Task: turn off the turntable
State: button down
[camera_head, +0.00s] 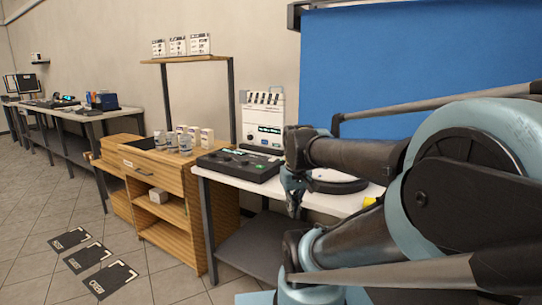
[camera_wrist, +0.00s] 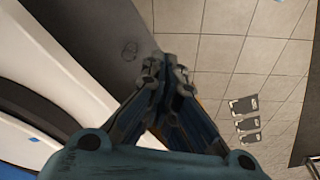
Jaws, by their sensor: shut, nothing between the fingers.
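In the head view, the turntable (camera_head: 338,182) is a round, low disc with a pale top and dark rim on the white table. My arm partly covers it. My gripper (camera_head: 293,209) points down at the table's front edge, just left of the turntable, and appears apart from it. In the wrist view, my gripper (camera_wrist: 166,60) has its fingertips together and holds nothing. A dark and white curved body, probably the turntable (camera_wrist: 40,80), fills the left side. I cannot make out its switch.
A black control box with green lights (camera_head: 240,163) sits on the white table (camera_head: 315,203), left of the turntable. A wooden cabinet (camera_head: 180,205) adjoins at left. Black floor mats (camera_head: 110,278) lie in front; floor around them is clear.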

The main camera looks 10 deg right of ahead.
jog(key=w+r+n, duration=0.2)
jog(key=w+r, duration=0.6)
jog(key=w, duration=0.1)
notch_tip(320, 180, up, 11)
jog(key=n+g, duration=0.1)
jog(key=n, duration=0.5)
send_over(273, 159)
jog(key=a, duration=0.2)
jog(key=shift+w+d+f+h, duration=0.1)
jog(key=shift+w+f+h, duration=0.05)
jog(key=shift+w+h, duration=0.2)
jog(key=f, duration=0.9)
jog(key=w+d+f, duration=0.1)
jog(key=f, duration=0.4)
jog(key=shift+w, duration=0.1)
jog(key=shift+a, duration=0.1)
